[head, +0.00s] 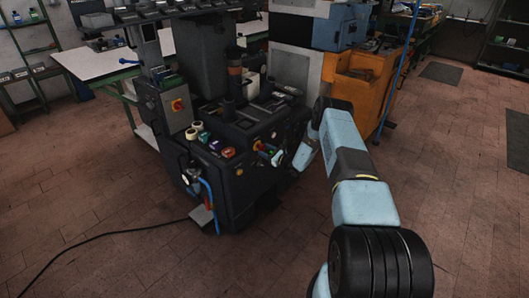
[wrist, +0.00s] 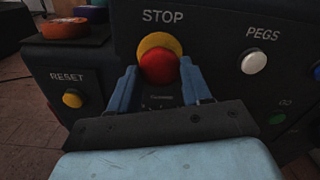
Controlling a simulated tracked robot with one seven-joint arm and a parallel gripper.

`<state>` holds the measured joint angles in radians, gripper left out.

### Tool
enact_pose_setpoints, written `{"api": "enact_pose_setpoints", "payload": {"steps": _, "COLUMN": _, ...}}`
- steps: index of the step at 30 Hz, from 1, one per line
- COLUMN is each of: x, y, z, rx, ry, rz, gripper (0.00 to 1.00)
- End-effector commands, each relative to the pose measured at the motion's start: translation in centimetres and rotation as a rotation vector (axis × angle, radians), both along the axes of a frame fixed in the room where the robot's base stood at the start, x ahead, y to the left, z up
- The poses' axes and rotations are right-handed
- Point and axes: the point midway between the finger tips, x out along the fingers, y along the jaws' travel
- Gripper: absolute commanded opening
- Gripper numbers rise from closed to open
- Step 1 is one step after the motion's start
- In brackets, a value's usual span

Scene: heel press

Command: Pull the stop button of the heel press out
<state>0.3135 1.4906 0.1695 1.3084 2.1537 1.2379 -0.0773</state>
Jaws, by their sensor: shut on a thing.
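The stop button is a red knob (wrist: 160,67) with a yellow collar (wrist: 160,43) behind it, under the word STOP on the dark front panel of the heel press (wrist: 100,30). In the wrist view my gripper (wrist: 160,80) has a blue finger on each side of the red knob and is shut on it. The lower part of the knob is partly hidden. In the head view the heel press (head: 245,130) stands in the middle, and my gripper (head: 276,155) is at its front panel. The button is too small there to make out clearly.
An orange machine (head: 365,80) stands behind my arm. A black cable (head: 100,238) lies on the open floor.

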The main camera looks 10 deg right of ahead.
Motion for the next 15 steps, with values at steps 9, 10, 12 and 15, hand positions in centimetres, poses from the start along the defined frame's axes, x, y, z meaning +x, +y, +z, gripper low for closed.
{"api": "enact_pose_setpoints", "payload": {"steps": 9, "x": -0.24, "y": -0.02, "z": -0.24, "rx": 0.0, "ry": 0.003, "rz": 0.002, "gripper": 0.68}}
{"api": "enact_pose_setpoints", "payload": {"steps": 10, "x": -0.23, "y": -0.02, "z": -0.23, "rx": 0.0, "ry": 0.003, "rz": 0.002, "gripper": 0.71}}
{"api": "enact_pose_setpoints", "payload": {"steps": 12, "x": -0.2, "y": -0.03, "z": -0.2, "rx": -0.001, "ry": 0.003, "rz": 0.002, "gripper": 0.75}}
{"api": "enact_pose_setpoints", "payload": {"steps": 15, "x": -0.18, "y": -0.05, "z": -0.18, "rx": -0.001, "ry": 0.003, "rz": 0.001, "gripper": 0.75}}
